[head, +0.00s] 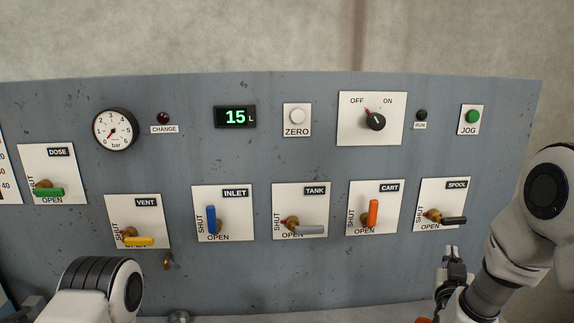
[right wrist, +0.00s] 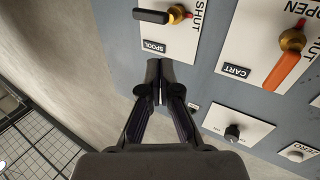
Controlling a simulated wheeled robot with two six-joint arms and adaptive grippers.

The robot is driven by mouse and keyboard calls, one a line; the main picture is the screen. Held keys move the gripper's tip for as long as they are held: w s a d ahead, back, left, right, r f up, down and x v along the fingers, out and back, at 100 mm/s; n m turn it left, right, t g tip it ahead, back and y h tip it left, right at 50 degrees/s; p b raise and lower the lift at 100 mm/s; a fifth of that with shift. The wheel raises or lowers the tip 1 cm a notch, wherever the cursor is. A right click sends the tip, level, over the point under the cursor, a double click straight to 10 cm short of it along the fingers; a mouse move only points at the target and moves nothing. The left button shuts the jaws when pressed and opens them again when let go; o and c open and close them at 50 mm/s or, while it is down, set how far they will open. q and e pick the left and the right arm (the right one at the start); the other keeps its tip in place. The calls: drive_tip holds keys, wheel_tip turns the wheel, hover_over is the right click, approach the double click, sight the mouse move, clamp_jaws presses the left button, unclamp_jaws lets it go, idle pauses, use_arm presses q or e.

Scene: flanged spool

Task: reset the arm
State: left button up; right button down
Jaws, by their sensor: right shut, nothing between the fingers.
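My right gripper (head: 453,255) is at the lower right of the head view, just below the SPOOL plate (head: 428,190). Its fingers are together and empty. In the right wrist view the closed fingertips (right wrist: 160,68) appear beside the SPOOL plate (right wrist: 176,42), apart from the black SPOOL handle (right wrist: 152,16) as seen there. In the head view that handle (head: 454,221) lies level, pointing right. My left arm shows at the lower left, but its gripper is out of sight.
The grey panel (head: 290,165) carries several valves. The orange CART handle (head: 373,212) and blue INLET handle (head: 212,219) stand upright. The grey TANK (head: 310,230), yellow VENT (head: 139,242) and green DOSE (head: 49,192) handles lie level. The display (head: 235,117) reads 15 L.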

drive_tip(key=s+a+f+n+g+y, duration=0.1)
drive_tip(key=s+a+f+g+y, duration=0.15)
drive_tip(key=s+f, duration=0.45)
drive_tip(key=s+a+f+n+g+y, duration=0.1)
drive_tip(key=s+f+g, duration=0.15)
drive_tip(key=f, duration=0.95)
drive_tip(key=s+a+f+n+g+y, duration=0.1)
drive_tip(key=s+a+f+g, duration=0.2)
drive_tip(key=f, duration=0.6)
drive_tip(key=s+a+f+g+y, duration=0.1)
drive_tip(key=s+f+g, duration=0.3)
drive_tip(key=s, duration=0.8)
drive_tip(key=s+a+f+g+y, duration=0.2)
drive_tip(key=s+a+f+g, duration=0.1)
drive_tip(key=s, duration=1)
drive_tip(key=shift+s+a+f+n+g, duration=0.15)
drive_tip(key=shift+f+n+g, duration=0.25)
drive_tip(key=shift+f+g, duration=0.55)
